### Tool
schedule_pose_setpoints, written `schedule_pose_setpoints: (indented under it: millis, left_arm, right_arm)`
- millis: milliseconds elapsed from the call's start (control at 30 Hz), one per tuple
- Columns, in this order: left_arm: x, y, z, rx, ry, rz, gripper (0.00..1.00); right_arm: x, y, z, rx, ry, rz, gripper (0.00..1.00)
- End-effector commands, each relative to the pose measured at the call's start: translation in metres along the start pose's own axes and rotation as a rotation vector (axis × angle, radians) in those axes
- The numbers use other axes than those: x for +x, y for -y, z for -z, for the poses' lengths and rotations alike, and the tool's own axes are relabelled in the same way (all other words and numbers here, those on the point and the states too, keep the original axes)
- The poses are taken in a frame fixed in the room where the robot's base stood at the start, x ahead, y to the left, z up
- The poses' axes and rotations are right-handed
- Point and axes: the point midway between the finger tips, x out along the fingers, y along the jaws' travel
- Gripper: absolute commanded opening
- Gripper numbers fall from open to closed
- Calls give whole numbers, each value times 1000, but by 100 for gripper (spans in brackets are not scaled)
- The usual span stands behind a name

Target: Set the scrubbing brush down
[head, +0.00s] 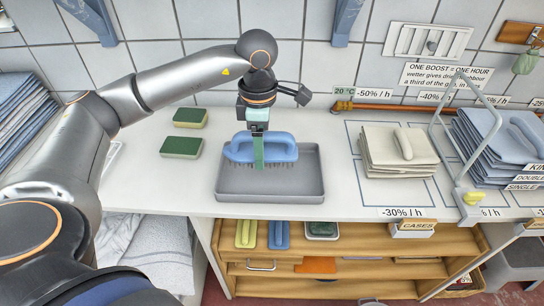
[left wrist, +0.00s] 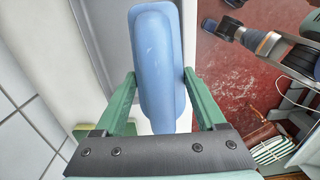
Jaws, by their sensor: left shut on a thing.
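The blue scrubbing brush (head: 278,147) is level, bristles down, over the grey tray (head: 290,190) on the white counter. My left gripper (head: 259,152) comes from above and is shut on the brush, with one green finger across its near side. In the left wrist view the brush (left wrist: 155,65) sits between the two green fingers. I cannot tell whether the bristles touch the tray floor. The end of my right arm (left wrist: 245,38) shows at the top right of the left wrist view, its jaws too small to read.
Two green-and-yellow sponges (head: 182,147) lie left of the tray. Folded beige cloths (head: 398,150) and a blue stack (head: 490,145) are to the right. A wooden shelf (head: 350,270) is below the counter. The tiled wall (head: 205,60) stands behind.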

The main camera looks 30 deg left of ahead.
Motion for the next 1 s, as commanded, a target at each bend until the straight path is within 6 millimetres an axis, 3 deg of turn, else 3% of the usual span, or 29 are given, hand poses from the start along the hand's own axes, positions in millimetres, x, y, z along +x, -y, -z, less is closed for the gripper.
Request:
schedule_pose_setpoints:
  millis: [300, 533, 733, 1000]
  left_arm:
    - [48, -43, -18, 1, 0, 1, 28]
    - [63, -54, -22, 1, -1, 1, 28]
    - [89, -54, -22, 3, -1, 1, 28]
    - [93, -54, -22, 3, 0, -2, 28]
  right_arm:
    - [-6, 0, 6, 0, 0, 0, 50]
    - [-7, 0, 8, 0, 0, 0, 50]
    - [-13, 1, 14, 0, 0, 0, 50]
    - [-12, 1, 14, 0, -1, 0, 50]
